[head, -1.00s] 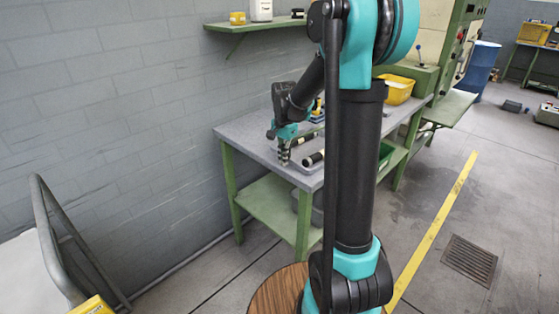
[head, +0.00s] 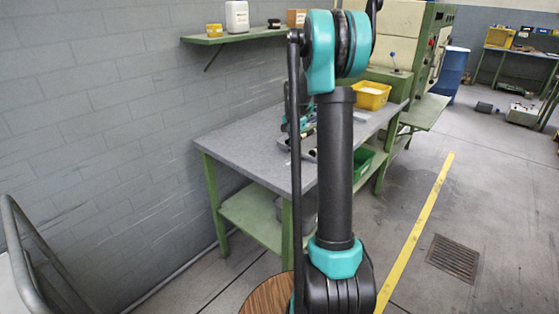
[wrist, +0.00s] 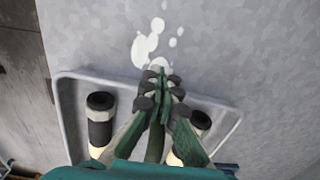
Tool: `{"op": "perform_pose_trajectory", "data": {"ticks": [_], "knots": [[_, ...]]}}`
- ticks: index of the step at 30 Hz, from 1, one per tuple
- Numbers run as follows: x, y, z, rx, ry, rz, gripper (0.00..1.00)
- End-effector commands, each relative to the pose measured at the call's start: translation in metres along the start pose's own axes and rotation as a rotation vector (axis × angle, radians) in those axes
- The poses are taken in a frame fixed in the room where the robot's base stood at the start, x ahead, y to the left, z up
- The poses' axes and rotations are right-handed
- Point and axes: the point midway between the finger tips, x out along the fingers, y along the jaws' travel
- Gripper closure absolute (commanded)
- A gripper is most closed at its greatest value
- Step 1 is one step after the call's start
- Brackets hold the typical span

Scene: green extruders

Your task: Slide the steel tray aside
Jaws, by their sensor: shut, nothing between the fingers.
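The steel tray (wrist: 72,118) is a shallow grey tray with a raised rim on the bench top, seen at the bottom of the wrist view. It holds two black-capped, cream-bodied cylinders, one left (wrist: 99,118) and one right (wrist: 200,122) of my fingers. My gripper (wrist: 160,78) is shut and empty, with its fingertips over or just past the tray's upper rim; I cannot tell whether they touch it. The gripper hides the middle of that rim. In the head view my arm hides most of the tray and gripper.
White splotches (wrist: 147,44) lie on the bench top beyond the tray. Bare bench top (head: 240,142) shows left of my arm. The bench edge is at left in the wrist view. A yellow bin (head: 371,96) stands at the bench's far end; a wall shelf (head: 235,36) hangs above.

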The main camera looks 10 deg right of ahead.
Motion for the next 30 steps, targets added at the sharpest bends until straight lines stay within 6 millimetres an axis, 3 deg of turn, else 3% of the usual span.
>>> {"op": "perform_pose_trajectory", "data": {"ticks": [1,9,15,20,30], "knots": [[0.000,0.001,-0.017,0.006,0.000,0.000,1.00],[0.000,0.001,-0.098,0.004,0.000,0.000,1.00],[0.000,0.000,-0.139,0.003,0.000,0.000,1.00],[0.000,0.000,-0.151,0.000,0.000,0.000,1.00],[0.000,0.000,-0.151,0.000,0.000,0.000,1.00]]}}
